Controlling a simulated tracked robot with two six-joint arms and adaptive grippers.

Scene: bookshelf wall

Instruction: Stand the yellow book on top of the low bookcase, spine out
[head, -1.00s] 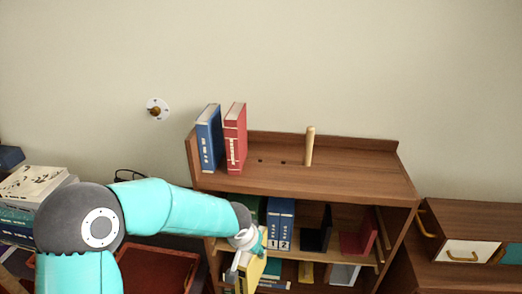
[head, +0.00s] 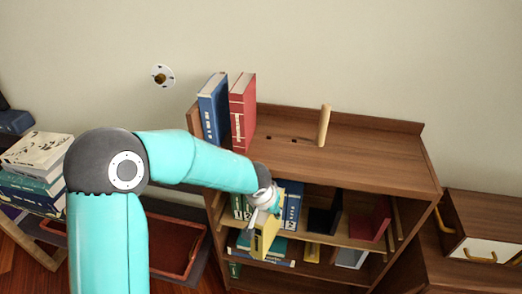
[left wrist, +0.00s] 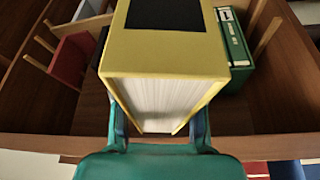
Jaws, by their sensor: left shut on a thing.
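The yellow book (head: 265,238) is in my left gripper (head: 266,202), in front of the upper shelf opening of the low bookcase (head: 370,170). In the left wrist view the yellow book (left wrist: 165,52) fills the middle, its white page edges facing the camera and a black patch on its cover. The left gripper's fingers (left wrist: 160,128) are on either side of it. The book is below the level of the bookcase top. A blue book (head: 213,110) and a red book (head: 243,112) stand upright at the top's left end. My right gripper is not in view.
A wooden peg (head: 324,126) stands on the top, right of the red book; the top beyond it is bare. Blue books (head: 291,203) and a dark red book (head: 370,222) are on the shelf below. A drawer cabinet (head: 485,225) stands at the right.

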